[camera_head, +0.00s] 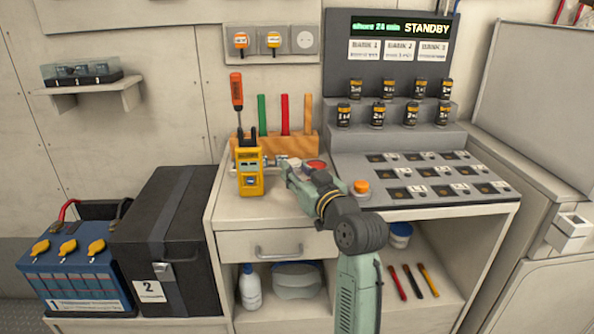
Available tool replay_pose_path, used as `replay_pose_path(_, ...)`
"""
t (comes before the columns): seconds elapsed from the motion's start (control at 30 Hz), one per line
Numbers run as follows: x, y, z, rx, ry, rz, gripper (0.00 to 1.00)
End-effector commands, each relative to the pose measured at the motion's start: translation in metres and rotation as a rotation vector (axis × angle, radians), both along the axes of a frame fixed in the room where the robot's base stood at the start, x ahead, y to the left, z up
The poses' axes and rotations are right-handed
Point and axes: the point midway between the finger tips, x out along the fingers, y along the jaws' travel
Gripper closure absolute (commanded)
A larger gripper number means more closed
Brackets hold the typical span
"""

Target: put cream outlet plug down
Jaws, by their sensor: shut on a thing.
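My gripper (273,161) is low over the left part of the counter (262,207), just right of the yellow meter (251,173). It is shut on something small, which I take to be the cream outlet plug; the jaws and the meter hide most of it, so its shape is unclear. I cannot tell whether it touches the counter or the meter.
A wooden rack (288,145) with an orange screwdriver (237,92) and coloured sticks stands behind. A red-topped container (316,165) is close to my arm. The console (425,180) with several black cylinders fills the right. Bare counter lies in front of the meter.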

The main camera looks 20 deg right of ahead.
Motion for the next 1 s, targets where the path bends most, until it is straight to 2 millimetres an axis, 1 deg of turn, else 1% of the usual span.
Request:
replay_pose_path(0.4,0.0,0.0,-0.013,0.001,0.001,0.0,1.0)
replay_pose_path(0.53,0.0,0.0,-0.014,0.002,0.005,0.0,1.0)
replay_pose_path(0.57,0.0,0.0,-0.015,0.003,0.006,0.0,0.69)
replay_pose_path(0.83,0.001,0.0,-0.018,0.007,0.012,0.001,0.51)
replay_pose_path(1.0,0.001,0.0,-0.019,0.008,0.014,0.001,0.51)
